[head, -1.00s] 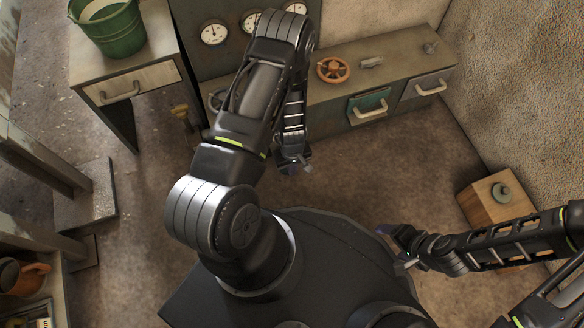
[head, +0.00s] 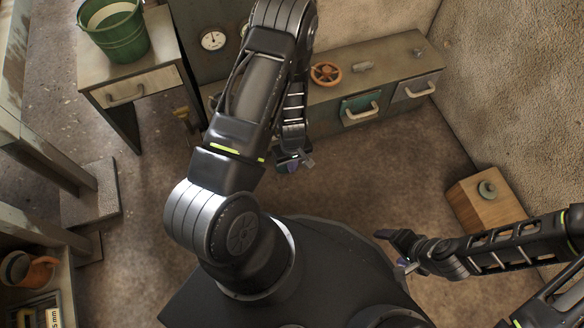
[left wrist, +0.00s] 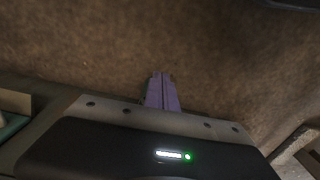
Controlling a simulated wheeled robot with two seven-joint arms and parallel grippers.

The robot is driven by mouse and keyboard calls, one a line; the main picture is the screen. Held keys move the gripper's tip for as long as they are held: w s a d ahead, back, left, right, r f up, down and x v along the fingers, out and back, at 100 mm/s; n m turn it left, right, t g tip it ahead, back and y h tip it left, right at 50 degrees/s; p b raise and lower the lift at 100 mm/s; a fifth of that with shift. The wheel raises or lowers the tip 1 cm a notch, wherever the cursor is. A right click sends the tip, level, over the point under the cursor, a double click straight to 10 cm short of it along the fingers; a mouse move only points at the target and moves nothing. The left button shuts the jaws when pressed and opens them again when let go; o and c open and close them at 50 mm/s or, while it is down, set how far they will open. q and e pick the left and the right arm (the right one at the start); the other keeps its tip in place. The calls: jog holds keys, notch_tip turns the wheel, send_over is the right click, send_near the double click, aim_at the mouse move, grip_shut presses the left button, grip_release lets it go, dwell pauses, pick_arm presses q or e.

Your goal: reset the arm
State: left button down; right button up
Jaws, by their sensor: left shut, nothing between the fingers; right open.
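My left arm rises from my base and bends over the bench. My left gripper (head: 294,163) hangs over the bare floor in front of the drawers. In the left wrist view its purple fingers (left wrist: 161,92) are pressed together, with nothing between them and brown floor behind. My right gripper (head: 402,258) is at the lower right, beside my base and apart from everything else. Its jaws are small in the head view, open and empty.
A green bucket (head: 116,32) stands on the left cabinet. A wooden box (head: 484,204) is at right. An orange mug (head: 30,270) sits lower left. The middle floor is clear.

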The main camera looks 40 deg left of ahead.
pick_arm(q)
jog(key=shift+r, duration=0.3)
pick_arm(e)
jog(key=shift+r, duration=0.1)
pick_arm(q)
jog(key=s+d+r+m+t+h, duration=0.1)
jog(key=s+d+r+m+h, duration=0.25)
jog(key=d, duration=0.55)
jog(key=s+d+r+m, duration=0.35)
jog(key=d+m, duration=0.25)
jog(key=d, duration=0.3)
jog(key=s+d+r+p, duration=0.1)
jog(key=r+p, duration=1.5)
jog(key=s+d+r+p, duration=0.2)
jog(key=r+p, duration=1.4)
jog(key=shift+d+r+h, duration=0.15)
jog(key=shift+r+h, duration=0.15)
jog(key=shift+h, duration=0.05)
pick_arm(e)
notch_tip(320, 180, up, 32)
jog(key=s+a, duration=0.1)
jog(key=s, duration=0.1)
jog(key=shift+s+a+g, duration=0.25)
jog(key=shift+a+g, duration=0.05)
jog(key=shift+a, duration=0.1)
